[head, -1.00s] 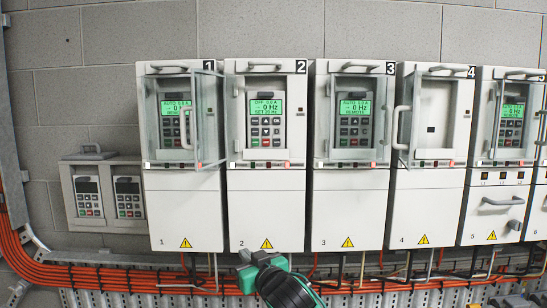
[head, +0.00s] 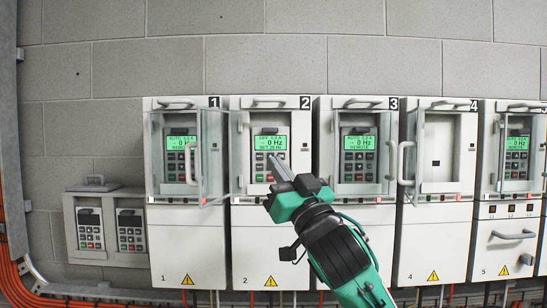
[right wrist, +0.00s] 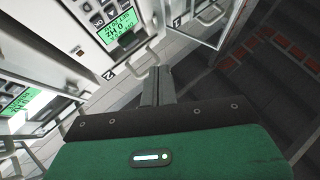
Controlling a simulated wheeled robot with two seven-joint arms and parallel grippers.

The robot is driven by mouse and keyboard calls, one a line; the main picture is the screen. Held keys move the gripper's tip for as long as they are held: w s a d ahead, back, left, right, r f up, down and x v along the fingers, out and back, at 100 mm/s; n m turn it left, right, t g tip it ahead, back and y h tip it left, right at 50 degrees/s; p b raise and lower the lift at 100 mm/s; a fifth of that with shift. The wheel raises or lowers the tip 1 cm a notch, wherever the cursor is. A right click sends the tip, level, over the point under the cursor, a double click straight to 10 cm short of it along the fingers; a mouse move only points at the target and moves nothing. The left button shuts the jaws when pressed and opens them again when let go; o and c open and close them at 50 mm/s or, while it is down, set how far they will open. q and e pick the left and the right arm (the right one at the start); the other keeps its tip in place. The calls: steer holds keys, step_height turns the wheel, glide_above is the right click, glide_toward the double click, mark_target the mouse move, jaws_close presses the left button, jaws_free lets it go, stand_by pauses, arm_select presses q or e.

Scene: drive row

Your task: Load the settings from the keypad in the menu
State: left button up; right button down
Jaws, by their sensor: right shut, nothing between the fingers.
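The keypad of drive 2 (head: 270,158) sits in its cabinet's recess, with a lit green display (head: 270,143) showing 0 Hz and rows of buttons below. Its top display line is too small to read surely. My right gripper (head: 277,165) is shut and empty, its tips in front of the lower keypad buttons and hiding some of them. I cannot tell whether they touch. In the right wrist view the closed fingers (right wrist: 157,82) point up toward the cabinet front, and a green display (right wrist: 120,25) shows at the upper left. My left gripper is out of view.
Glass doors stand ajar at drive 1 (head: 214,155) and drive 3 (head: 386,155). Drive 4 (head: 436,240) has no keypad in its recess, and a door handle (head: 405,163) juts out at its left. Two spare keypads (head: 90,230) are in a wall holder at the left.

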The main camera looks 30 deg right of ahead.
mark_target(281, 156)
steer(key=shift+a, duration=0.1)
steer(key=w+d, duration=0.4)
steer(key=w, duration=0.3)
steer(key=shift+w+d, duration=0.3)
steer(key=shift+d, duration=0.1)
steer(key=shift+a, duration=0.2)
stand_by(0.3)
stand_by(0.4)
steer(key=shift+d, duration=0.1)
stand_by(0.8)
